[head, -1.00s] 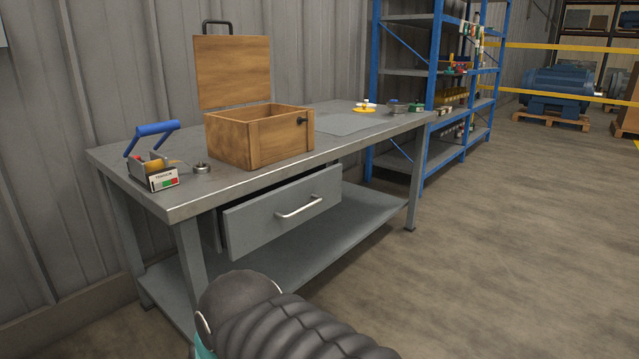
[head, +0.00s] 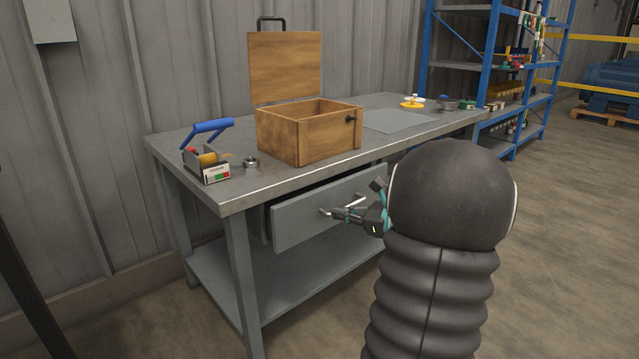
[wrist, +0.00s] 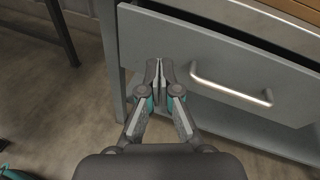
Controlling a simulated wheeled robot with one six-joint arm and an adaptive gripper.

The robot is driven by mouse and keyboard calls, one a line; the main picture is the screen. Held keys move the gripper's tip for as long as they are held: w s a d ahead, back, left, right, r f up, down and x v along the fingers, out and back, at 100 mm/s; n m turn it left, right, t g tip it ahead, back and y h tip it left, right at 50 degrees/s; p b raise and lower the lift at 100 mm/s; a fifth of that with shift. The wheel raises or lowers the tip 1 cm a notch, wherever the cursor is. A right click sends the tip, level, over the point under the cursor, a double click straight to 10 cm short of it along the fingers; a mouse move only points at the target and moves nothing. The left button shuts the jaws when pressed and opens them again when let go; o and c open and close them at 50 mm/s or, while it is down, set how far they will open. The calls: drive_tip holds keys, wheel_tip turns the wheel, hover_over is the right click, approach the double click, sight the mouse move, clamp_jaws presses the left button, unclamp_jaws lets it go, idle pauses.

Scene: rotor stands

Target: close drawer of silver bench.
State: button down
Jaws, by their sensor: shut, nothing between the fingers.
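The silver bench (head: 232,196) is a grey metal table with one drawer (head: 300,222) under its top. The drawer stands partly open, its front out past the bench edge. Its bar handle shows in the wrist view (wrist: 232,88). My gripper (head: 338,213) is in front of the drawer front, by the handle. In the wrist view my gripper (wrist: 157,66) has its fingers together and empty, left of the handle. I cannot tell whether the fingertips touch the drawer front.
An open wooden box (head: 308,132), a tool with a blue handle (head: 208,155) and a small metal ring (head: 251,162) stand on the bench top. A lower shelf (head: 300,268) lies below the drawer. A blue rack (head: 480,75) stands behind at the right. Floor in front is clear.

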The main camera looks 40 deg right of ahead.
drive_tip(key=s+d+m+t+h, duration=0.3)
drive_tip(key=d+m+h, duration=0.15)
drive_tip(key=d, duration=0.75)
drive_tip(key=m+p, duration=0.1)
approach(341, 183)
drive_tip(key=w, duration=0.7)
drive_tip(key=shift+w+a+f, duration=0.1)
drive_tip(key=shift+w+a, duration=0.05)
drive_tip(key=shift+a, duration=0.05)
drive_tip(key=w, duration=0.2)
drive_tip(key=shift+w+a+y, duration=0.15)
drive_tip(key=shift+w+y, duration=0.2)
drive_tip(key=shift+s, duration=0.1)
